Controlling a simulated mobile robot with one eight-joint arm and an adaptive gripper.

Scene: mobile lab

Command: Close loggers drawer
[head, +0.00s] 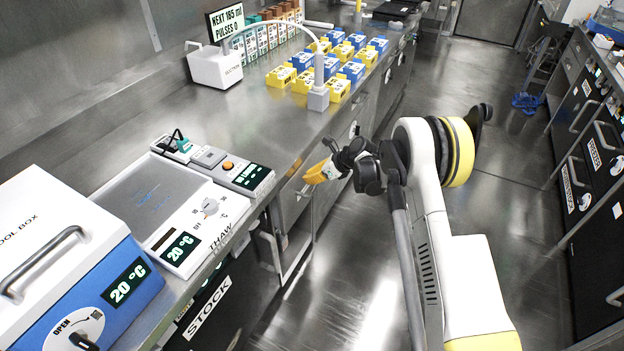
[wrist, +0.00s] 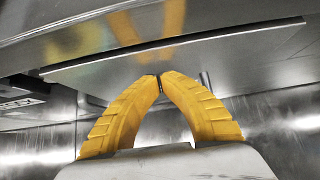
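My gripper (head: 309,180) has yellow fingers and is beside the front of the left bench, below its top edge. In the wrist view its fingertips (wrist: 159,79) come together, with nothing visible held between them. A steel drawer front (head: 287,205) in the bench is close to the fingertips in the head view. In the wrist view a long steel panel edge (wrist: 220,46) runs across just beyond the fingertips; I cannot tell whether they touch it. No loggers label is readable, and my gripper partly hides the drawer front.
Blue and yellow blocks (head: 303,83) stand farther back. Dark labelled drawers (head: 585,165) line the right side. The aisle floor (head: 350,265) is clear.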

